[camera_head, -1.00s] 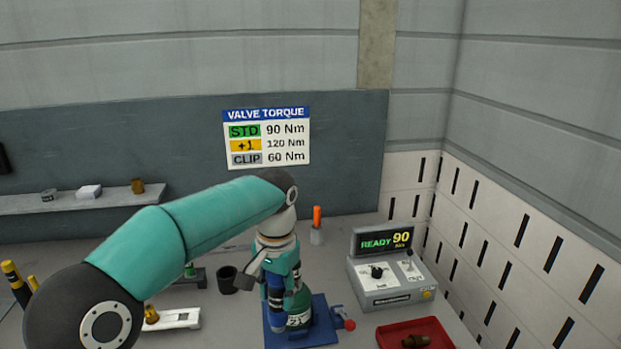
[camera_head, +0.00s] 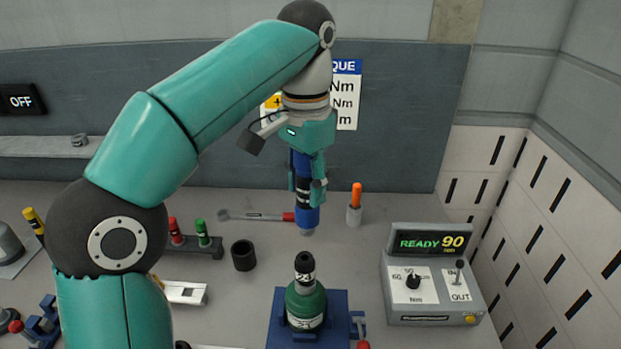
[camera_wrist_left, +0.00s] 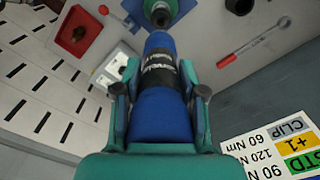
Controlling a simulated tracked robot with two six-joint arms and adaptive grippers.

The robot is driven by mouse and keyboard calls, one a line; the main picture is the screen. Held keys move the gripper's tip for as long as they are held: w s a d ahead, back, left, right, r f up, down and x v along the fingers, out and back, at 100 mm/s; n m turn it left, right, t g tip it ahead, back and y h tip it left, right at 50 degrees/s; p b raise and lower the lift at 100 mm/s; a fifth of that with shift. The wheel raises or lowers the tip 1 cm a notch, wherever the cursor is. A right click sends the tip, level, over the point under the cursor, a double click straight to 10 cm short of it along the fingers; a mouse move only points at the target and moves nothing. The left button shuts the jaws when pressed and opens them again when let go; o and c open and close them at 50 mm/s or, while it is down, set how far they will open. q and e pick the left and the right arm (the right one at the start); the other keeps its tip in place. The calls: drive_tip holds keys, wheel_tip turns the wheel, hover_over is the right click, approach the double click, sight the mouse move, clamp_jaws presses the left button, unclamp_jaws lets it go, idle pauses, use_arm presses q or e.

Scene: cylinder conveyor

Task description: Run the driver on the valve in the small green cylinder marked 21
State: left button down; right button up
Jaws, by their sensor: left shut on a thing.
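My left gripper (camera_head: 308,178) is shut on a blue driver (camera_head: 307,216) with a black, lettered band. The driver hangs nearly upright, its grey tip pointing down. In the left wrist view the driver (camera_wrist_left: 160,125) lies between both fingers. The small green cylinder (camera_head: 306,308) stands upright in a blue holder (camera_head: 340,304) on the bench. The driver tip is above the valve, with a visible gap. My right gripper is out of view.
The torque controller (camera_head: 434,300) at right reads READY 90. A black cup (camera_head: 244,255), an orange-handled tool in a grey cup (camera_head: 354,213), a red-ended wrench (camera_head: 255,216) and a rack (camera_head: 203,249) with red and green pieces stand around. A red tray (camera_wrist_left: 77,30) shows in the wrist view.

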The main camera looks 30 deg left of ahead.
sight(303, 220)
use_arm(q)
drive_tip(key=shift+s+a+f+b, duration=0.15)
drive_tip(key=shift+f+b, duration=0.25)
drive_tip(key=shift+f, duration=0.3)
wheel_tip(303, 220, down, 3)
drive_tip(key=b, duration=0.3)
drive_tip(key=shift+f+b, duration=0.35)
drive_tip(key=shift+f, duration=0.25)
drive_tip(key=shift+s, duration=0.1)
drive_tip(key=shift+s, duration=0.15)
drive_tip(key=shift+f, duration=0.5)
idle(0.5)
drive_tip(key=shift+r, duration=0.1)
idle(0.5)
drive_tip(key=shift+f+p, duration=0.35)
drive_tip(key=shift+p, duration=0.1)
idle(0.9)
